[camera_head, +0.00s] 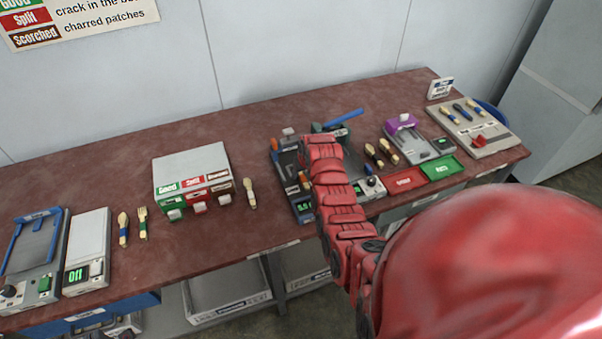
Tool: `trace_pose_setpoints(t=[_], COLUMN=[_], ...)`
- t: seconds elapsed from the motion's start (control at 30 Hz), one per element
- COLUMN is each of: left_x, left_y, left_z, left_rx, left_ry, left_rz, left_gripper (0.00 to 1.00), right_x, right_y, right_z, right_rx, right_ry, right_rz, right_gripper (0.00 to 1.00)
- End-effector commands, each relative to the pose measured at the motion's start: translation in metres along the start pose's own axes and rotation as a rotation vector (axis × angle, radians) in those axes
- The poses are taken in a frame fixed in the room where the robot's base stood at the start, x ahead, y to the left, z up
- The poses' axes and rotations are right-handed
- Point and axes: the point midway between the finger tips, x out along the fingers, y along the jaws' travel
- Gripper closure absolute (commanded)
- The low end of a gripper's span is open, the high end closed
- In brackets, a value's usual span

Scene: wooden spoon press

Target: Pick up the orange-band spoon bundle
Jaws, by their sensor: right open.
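My red right arm reaches in from the lower right over the middle of the table. My right gripper (322,140), at its far end, is over the press area, and its fingertips are hard to make out. A small item with an orange-brown part (303,181) shows just left of my arm, on the grey device (287,160). I cannot tell whether it is the orange-band spoon bundle. Other spoon bundles lie in the open: a blue-banded one (123,229), a green-banded one (143,223), a pale one (250,193), and two dark-banded ones (381,153) right of my arm. My left gripper is out of view.
A white box with Good, Split and Scorched labels (190,165) stands left of centre. A scale (87,250) and a blue-framed device (33,255) are at the left. Red (404,181) and green (440,168) trays lie right. A spoon display board (470,125) stands far right.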

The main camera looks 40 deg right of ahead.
Motion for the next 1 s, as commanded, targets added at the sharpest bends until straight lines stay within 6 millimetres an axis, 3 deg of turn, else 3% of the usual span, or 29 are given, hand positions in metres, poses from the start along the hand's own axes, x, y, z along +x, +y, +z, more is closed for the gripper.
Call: trace_pose_setpoints(t=[0.2,0.5,0.8,1.0], left_x=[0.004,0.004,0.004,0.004], left_y=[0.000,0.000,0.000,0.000], left_z=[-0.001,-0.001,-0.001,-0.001], left_rx=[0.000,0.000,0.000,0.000], left_ry=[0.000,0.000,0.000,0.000], left_rz=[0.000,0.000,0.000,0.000], left_gripper=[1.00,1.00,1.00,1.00], right_x=[0.012,0.013,0.013,0.013], right_y=[0.000,0.000,0.000,0.000], right_z=[0.002,0.002,0.002,0.002], right_rx=[0.001,0.001,0.001,0.001], right_ry=[-0.004,-0.002,-0.002,-0.002], right_rz=[-0.001,-0.001,-0.001,-0.001], right_gripper=[0.45,0.47,1.00,1.00])
